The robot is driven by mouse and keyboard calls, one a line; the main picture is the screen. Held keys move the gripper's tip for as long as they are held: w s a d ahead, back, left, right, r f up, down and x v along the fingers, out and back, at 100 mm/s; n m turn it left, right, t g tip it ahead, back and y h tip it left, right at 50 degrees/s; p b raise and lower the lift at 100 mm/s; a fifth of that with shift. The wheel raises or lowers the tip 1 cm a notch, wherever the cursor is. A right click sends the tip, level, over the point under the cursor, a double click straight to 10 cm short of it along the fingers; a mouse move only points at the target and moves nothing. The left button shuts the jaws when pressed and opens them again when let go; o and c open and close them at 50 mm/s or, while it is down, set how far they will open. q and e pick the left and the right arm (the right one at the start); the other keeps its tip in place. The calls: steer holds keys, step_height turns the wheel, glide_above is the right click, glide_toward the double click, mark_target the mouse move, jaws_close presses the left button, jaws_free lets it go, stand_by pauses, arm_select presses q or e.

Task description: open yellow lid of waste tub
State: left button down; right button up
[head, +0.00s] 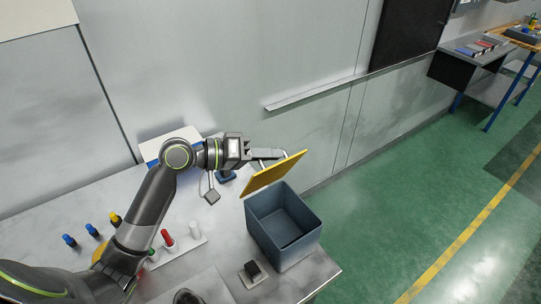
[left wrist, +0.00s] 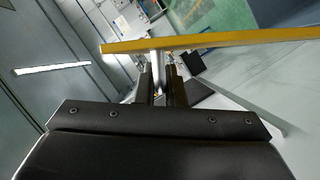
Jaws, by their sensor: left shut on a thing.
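The waste tub (head: 300,250) is a blue-grey open box at the right end of the table, and its inside looks empty. Its yellow lid (head: 272,176) stands raised and tilted at the tub's far left edge, leaving the mouth uncovered. My left gripper (head: 278,154) is behind the lid's upper part. In the left wrist view, the yellow lid (left wrist: 215,41) crosses the top as a thin edge. My left gripper (left wrist: 163,85) is shut on a pale post under the lid, seemingly its handle.
Blue, yellow, red and white spindles stand on the metal table (head: 205,255) at left. A small black block (head: 253,270) is beside the tub. A blue and white box (head: 165,145) lies behind my arm. The wall is close behind; green floor is right.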

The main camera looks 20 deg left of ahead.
arm_select(q)
steer(key=w+a+n+h+b, duration=0.1)
steer(key=w+a+n+b, duration=0.1)
steer(key=w+a, duration=0.2)
steer(key=shift+a+n+b, duration=0.35)
steer(key=shift+a+n, duration=0.05)
steer(key=shift+a, duration=0.35)
steer(key=shift+w, duration=0.1)
steer(key=c, duration=1.5)
jaws_free()
